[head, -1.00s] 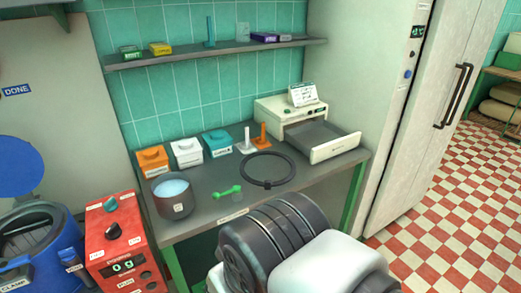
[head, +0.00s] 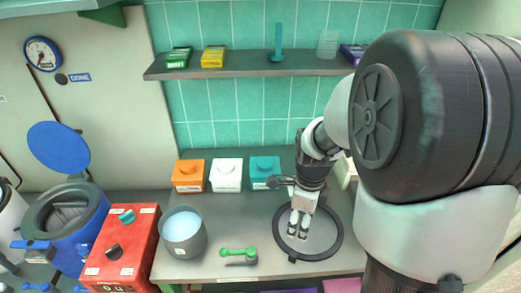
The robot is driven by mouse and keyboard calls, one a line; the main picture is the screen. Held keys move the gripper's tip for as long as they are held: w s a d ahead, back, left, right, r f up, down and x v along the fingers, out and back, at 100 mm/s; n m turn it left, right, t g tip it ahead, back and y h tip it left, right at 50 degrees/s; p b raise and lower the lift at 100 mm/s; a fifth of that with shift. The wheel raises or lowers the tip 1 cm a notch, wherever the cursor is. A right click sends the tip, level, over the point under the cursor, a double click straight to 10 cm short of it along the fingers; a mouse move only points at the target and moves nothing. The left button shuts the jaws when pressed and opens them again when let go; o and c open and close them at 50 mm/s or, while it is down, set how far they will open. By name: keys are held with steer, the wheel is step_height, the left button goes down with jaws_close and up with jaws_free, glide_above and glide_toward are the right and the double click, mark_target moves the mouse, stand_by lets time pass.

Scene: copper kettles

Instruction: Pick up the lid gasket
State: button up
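The lid gasket (head: 312,258) is a thin black ring with a small tab at its near left edge. It lies flat on the grey worktop (head: 210,268), in front of the teal box. My gripper (head: 298,231) points down over the left part of the ring's opening. Its two pale fingertips are a little apart with nothing visible between them. I cannot tell how high they are above the worktop. My arm hides the area to the right of the ring.
Orange (head: 188,178), white (head: 226,179) and teal (head: 264,174) boxes line the back. A shelf (head: 240,67) runs above them.

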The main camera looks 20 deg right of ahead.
steer(key=shift+m, duration=0.6)
steer(key=f+b, duration=0.1)
steer(key=f, duration=0.3)
steer(key=f+b, duration=0.1)
steer(key=f, duration=0.3)
steer(key=f+b, duration=0.2)
steer(key=f, duration=0.3)
steer(key=shift+w+d, duration=0.15)
steer(key=shift+d, duration=0.15)
steer(key=f+b, duration=0.1)
steer(key=f, duration=0.2)
steer(key=f+b, duration=0.1)
steer(key=f, duration=0.1)
steer(key=shift+w+a+f+b, duration=0.15)
steer(key=shift+a+b, duration=0.15)
steer(key=shift+b, duration=0.05)
steer(key=shift+c, duration=0.3)
steer(key=c, duration=1.2)
